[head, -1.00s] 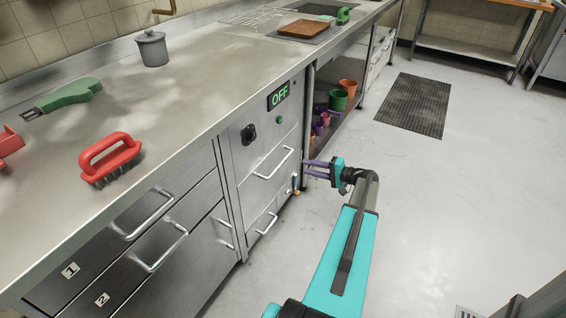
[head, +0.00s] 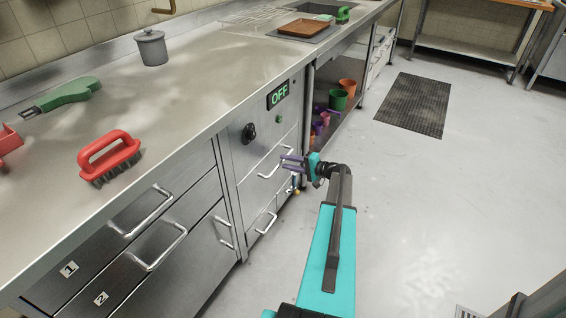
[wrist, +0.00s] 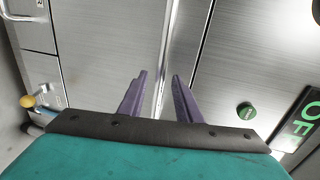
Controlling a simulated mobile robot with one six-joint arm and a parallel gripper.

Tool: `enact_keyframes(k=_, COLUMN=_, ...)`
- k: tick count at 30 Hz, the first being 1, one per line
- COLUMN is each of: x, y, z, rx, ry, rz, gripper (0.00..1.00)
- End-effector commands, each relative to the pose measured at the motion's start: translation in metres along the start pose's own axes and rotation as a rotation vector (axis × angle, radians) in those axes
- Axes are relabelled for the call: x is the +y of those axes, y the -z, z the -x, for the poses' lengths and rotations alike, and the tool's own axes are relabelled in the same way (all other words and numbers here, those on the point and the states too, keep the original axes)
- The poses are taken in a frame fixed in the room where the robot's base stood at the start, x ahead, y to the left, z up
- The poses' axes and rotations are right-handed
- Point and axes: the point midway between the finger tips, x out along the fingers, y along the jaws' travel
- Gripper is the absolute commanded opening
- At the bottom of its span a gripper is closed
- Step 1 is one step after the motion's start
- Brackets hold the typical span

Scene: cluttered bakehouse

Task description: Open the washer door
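The washer (head: 238,150) is the steel front panel below the counter, with a lit green OFF display (head: 278,94), which also shows in the wrist view (wrist: 305,120). Its door (head: 256,194) looks closed and has a bar handle (head: 266,176). My gripper (head: 284,161) is at the right end of this handle, its two purple fingers pointing left toward the door. In the wrist view my gripper (wrist: 158,78) is open, and a shiny bar, apparently the handle (wrist: 170,45), runs in line with the gap. I cannot tell whether the fingers surround it.
A black knob (head: 249,133) and green button (head: 279,119) sit above the door. A lower handle (head: 265,223) is below it. Coloured pots (head: 338,99) stand on the shelf beyond.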

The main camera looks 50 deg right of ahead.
Motion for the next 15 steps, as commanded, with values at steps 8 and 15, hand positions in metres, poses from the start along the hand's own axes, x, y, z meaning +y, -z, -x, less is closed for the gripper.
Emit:
enact_keyframes(k=8, x=0.0, y=0.0, z=-0.026, rx=0.0, ry=0.001, rz=-0.001, gripper=0.31)
enact_keyframes(k=15, x=0.0, y=0.001, z=-0.029, rx=0.002, ry=0.001, rz=-0.001, gripper=0.31)
